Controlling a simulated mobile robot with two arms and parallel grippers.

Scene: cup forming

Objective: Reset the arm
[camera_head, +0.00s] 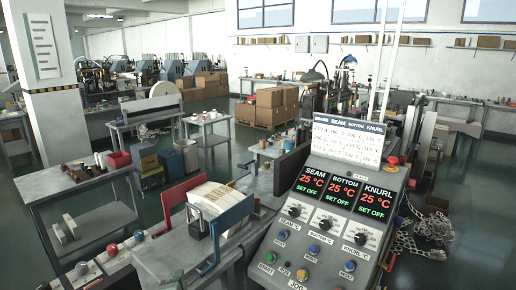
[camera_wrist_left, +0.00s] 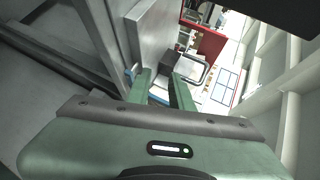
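My left gripper (camera_wrist_left: 164,84) shows in the left wrist view, with its green body across the bottom and two green fingers pointing up the picture. The fingers stand apart with a gap between them, and I see nothing held there. A grey metal panel (camera_wrist_left: 150,30) rises close beside the left finger. A red-framed part (camera_wrist_left: 211,42) lies beyond the fingertips. I cannot make out either gripper clearly in the head view. My right gripper shows in neither view.
A control panel (camera_head: 334,205) with three displays reading 25 °C and SET OFF stands at right front. Left of it is a machine with a red plate (camera_head: 183,199), a blue plate (camera_head: 232,214) and a paper stack (camera_head: 215,197). A grey cart (camera_head: 97,240) stands at left.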

